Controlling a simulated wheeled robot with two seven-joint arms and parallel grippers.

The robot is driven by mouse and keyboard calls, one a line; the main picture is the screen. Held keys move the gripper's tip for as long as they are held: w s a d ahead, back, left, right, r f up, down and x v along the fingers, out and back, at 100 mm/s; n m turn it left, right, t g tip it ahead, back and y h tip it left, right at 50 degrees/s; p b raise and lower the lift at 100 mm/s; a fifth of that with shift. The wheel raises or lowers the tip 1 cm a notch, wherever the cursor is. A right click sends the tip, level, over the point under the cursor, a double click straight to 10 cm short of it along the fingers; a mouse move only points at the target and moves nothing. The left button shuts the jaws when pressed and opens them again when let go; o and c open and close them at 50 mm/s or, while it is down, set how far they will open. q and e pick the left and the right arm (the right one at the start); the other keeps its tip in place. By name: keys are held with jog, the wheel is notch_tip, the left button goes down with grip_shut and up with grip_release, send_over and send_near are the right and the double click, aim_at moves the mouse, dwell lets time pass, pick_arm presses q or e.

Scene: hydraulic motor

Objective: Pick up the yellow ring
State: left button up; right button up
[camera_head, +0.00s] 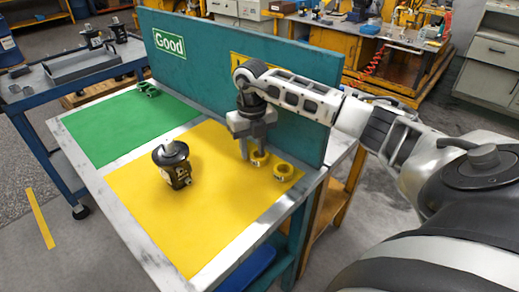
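Two small yellow rings lie on the yellow mat near the teal back panel. One ring (259,159) is directly under my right gripper, and the other ring (284,171) lies to its right, clear of the gripper. My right gripper (252,155) points down with its two fingers apart. Its right finger comes down over the nearer ring and hides part of it; its left finger is left of that ring. I cannot tell whether either finger touches the ring. My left gripper is not in view.
A black and grey motor part (174,165) stands on the yellow mat (190,225) to the left. A green part (147,89) is on the green mat (125,130). The teal panel (215,75) rises close behind the gripper. The front of the yellow mat is clear.

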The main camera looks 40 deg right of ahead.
notch_tip(320, 180, down, 2)
jog(key=shift+f, duration=0.2)
grip_shut()
jog(key=shift+r, duration=0.1)
